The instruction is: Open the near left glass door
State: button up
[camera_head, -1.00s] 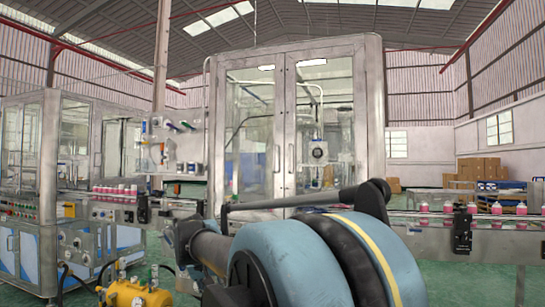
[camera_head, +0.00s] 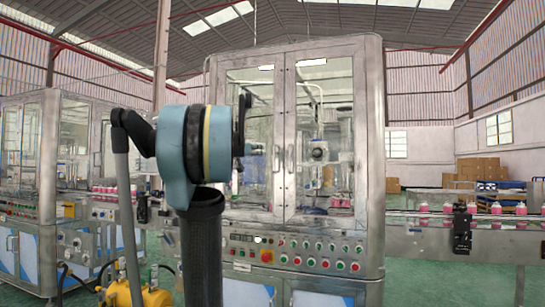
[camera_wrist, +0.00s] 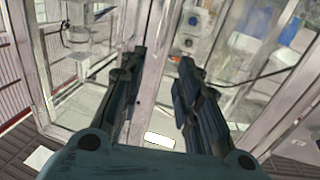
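The left glass door (camera_head: 262,95) of the near cabinet is a clear pane in a metal frame. It looks closed against the right glass door (camera_head: 325,90). Upright bar handles (camera_head: 277,158) sit where the two doors meet. My gripper (camera_head: 246,125) shows dark and edge-on in front of the left door, left of the handles, partly hidden by my blue arm joint. In the wrist view my gripper (camera_wrist: 162,57) has its two dark fingers spread apart, with nothing seen between them. Metal framing and glass lie beyond the fingertips. I cannot tell the handle there, nor whether the fingers touch the door.
A button panel (camera_head: 300,252) is below the doors. A conveyor with pink bottles (camera_head: 495,210) runs out to the right. Another glass machine (camera_head: 35,150) stands at the left. A yellow tank (camera_head: 140,297) is on the green floor at lower left.

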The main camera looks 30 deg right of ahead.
jog(key=x, duration=1.7)
grip_shut()
